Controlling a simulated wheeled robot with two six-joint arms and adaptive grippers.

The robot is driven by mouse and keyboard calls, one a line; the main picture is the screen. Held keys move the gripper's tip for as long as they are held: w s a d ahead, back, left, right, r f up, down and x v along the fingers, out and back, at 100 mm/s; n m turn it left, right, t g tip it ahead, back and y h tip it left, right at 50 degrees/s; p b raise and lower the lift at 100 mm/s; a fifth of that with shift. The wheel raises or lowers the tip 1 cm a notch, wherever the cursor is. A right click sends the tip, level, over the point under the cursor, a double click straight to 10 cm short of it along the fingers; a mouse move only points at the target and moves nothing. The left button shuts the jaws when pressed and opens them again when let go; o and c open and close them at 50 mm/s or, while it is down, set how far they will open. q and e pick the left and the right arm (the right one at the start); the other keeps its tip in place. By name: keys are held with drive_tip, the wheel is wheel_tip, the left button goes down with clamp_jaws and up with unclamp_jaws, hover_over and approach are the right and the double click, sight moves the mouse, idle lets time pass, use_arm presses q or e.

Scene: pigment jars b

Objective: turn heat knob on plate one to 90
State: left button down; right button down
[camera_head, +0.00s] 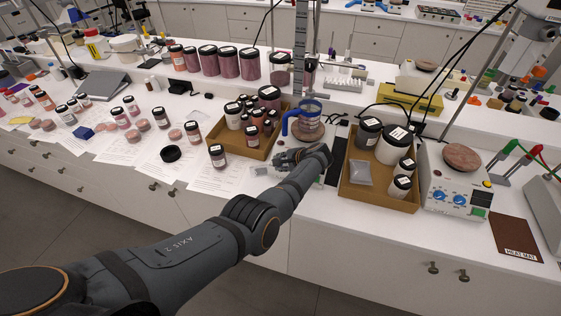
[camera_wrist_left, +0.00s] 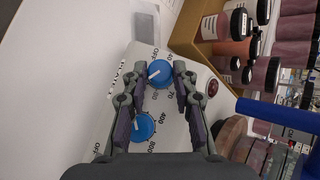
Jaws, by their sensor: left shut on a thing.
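In the left wrist view, a white control panel carries two blue knobs with white pointer marks. My right gripper is out of view.
A cardboard tray of jars (camera_head: 238,152) is close on the left, another (camera_head: 376,196) on the right. A second plate (camera_head: 452,185) with two blue knobs stands farther right.

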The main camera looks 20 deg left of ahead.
use_arm(q)
drive_tip(key=shift+f, duration=0.1)
idle(0.3)
drive_tip(key=c, duration=1.1)
unclamp_jaws()
drive_tip(key=shift+o, duration=0.2)
